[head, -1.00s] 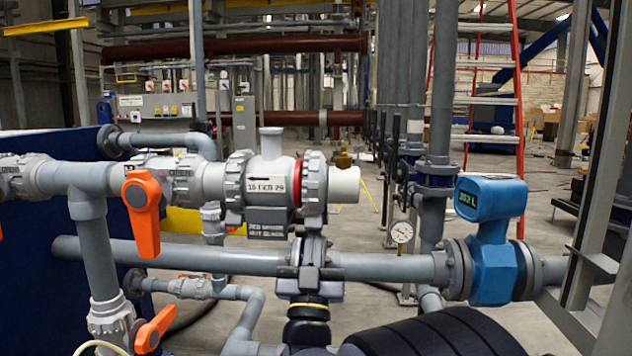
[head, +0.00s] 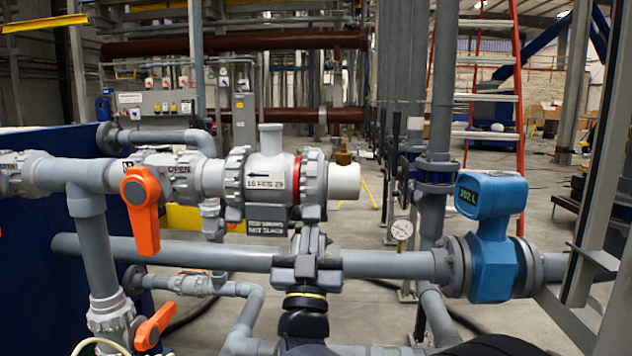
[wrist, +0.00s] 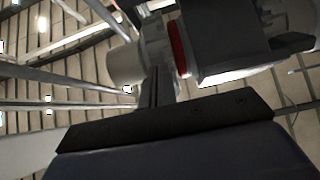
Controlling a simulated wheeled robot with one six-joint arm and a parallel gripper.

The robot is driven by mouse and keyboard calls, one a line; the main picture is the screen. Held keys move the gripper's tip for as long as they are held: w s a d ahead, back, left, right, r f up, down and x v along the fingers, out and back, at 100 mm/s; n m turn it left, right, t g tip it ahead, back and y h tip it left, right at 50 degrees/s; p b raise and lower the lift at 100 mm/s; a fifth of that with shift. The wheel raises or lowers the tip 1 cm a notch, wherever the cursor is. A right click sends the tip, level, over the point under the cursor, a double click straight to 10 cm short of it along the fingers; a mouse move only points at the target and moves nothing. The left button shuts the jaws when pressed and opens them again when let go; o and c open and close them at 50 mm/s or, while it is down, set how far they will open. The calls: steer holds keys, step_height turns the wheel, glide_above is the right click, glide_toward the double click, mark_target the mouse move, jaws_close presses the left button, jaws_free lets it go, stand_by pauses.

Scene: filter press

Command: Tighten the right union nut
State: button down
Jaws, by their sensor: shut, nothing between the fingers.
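The right union nut (head: 313,185) is a grey ribbed ring on the right end of the grey valve body (head: 266,174), just right of a red ring (head: 297,180). A white pipe stub (head: 344,187) sticks out of its right side. My gripper (head: 309,232) points up from below, in front of the lower pipe, and is shut and empty. Its tips are just under the nut; I cannot tell whether they touch it. In the wrist view the nut (wrist: 154,46), the red ring (wrist: 178,48) and the stub (wrist: 124,65) show beyond the dark fingers.
The left union nut (head: 236,184) sits on the valve's other end. An orange handle (head: 141,210) hangs further left. A grey pipe (head: 390,264) runs behind my gripper to a blue flow meter (head: 491,240).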

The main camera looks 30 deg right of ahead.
steer(key=shift+s+a+r+p, duration=0.2)
steer(key=shift+s+a+r, duration=0.2)
steer(key=shift+r, duration=0.2)
steer(key=shift+s+a+r+p, duration=0.15)
steer(key=shift+s+a+r, duration=0.15)
steer(key=shift+r, duration=0.3)
steer(key=shift+s+a+r+p, duration=0.15)
steer(key=shift+s+r+p, duration=0.1)
steer(key=shift+r, duration=0.35)
steer(key=shift+s+a+r+p, duration=0.1)
steer(key=shift+a+r+p, duration=0.1)
steer(key=shift+r, duration=0.35)
steer(key=shift+a+r+p, duration=0.1)
steer(key=shift+r+p, duration=0.45)
steer(key=shift+r, duration=0.65)
steer(key=shift+w+r+p, duration=0.3)
steer(key=shift+r, duration=0.5)
steer(key=shift+w+r+p, duration=0.3)
steer(key=shift+r, duration=1.4)
steer(key=b, duration=0.8)
glide_toward(302, 171)
steer(key=r, duration=0.2)
steer(key=shift+f, duration=0.15)
